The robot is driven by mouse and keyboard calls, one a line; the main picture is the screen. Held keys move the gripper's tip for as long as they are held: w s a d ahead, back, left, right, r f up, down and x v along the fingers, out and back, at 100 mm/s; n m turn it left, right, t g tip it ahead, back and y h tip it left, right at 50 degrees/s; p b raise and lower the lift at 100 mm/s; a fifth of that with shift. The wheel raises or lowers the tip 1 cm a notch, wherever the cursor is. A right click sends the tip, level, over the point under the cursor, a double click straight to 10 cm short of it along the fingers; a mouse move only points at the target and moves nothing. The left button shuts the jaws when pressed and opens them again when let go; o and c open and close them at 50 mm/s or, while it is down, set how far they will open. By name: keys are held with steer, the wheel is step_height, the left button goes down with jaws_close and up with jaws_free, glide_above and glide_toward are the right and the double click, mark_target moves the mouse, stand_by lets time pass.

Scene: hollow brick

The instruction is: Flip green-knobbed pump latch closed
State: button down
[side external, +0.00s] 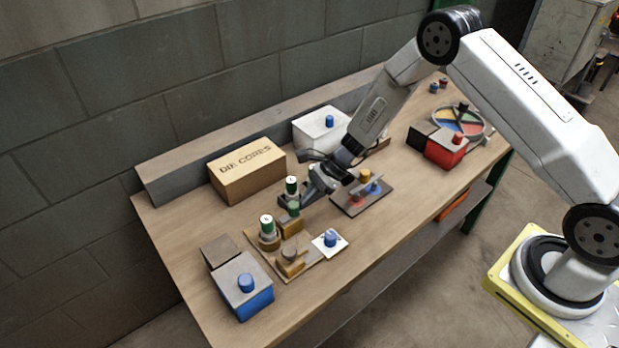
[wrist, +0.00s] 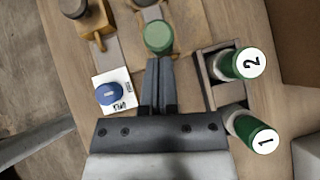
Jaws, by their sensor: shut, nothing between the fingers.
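The green knob (side external: 293,208) of the pump latch stands on a yellow-brown block (side external: 291,227) on the wooden fixture board (side external: 263,262). It also shows as a round green cap (wrist: 159,37) in the wrist view. My gripper (side external: 306,202) is shut and empty, with its fingertips right beside the green knob. In the wrist view the shut fingertips (wrist: 159,62) reach the knob's near edge; I cannot tell whether they touch it. The latch's arm under the knob is partly hidden, so its angle is unclear.
Two green bottles with numbered white caps, 1 (wrist: 250,132) and 2 (wrist: 242,64), stand close to my fingers. A blue knob (side external: 330,239) on a white plate and a grey-knobbed brown latch (side external: 290,262) are nearby. A blue box (side external: 247,299) sits at the front left.

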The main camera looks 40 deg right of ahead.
mark_target(296, 206)
steer(key=shift+a, duration=1.5)
steer(key=shift+d, duration=0.1)
steer(key=d+f+v, duration=0.2)
steer(key=v, duration=1.1)
steer(key=shift+s, duration=0.2)
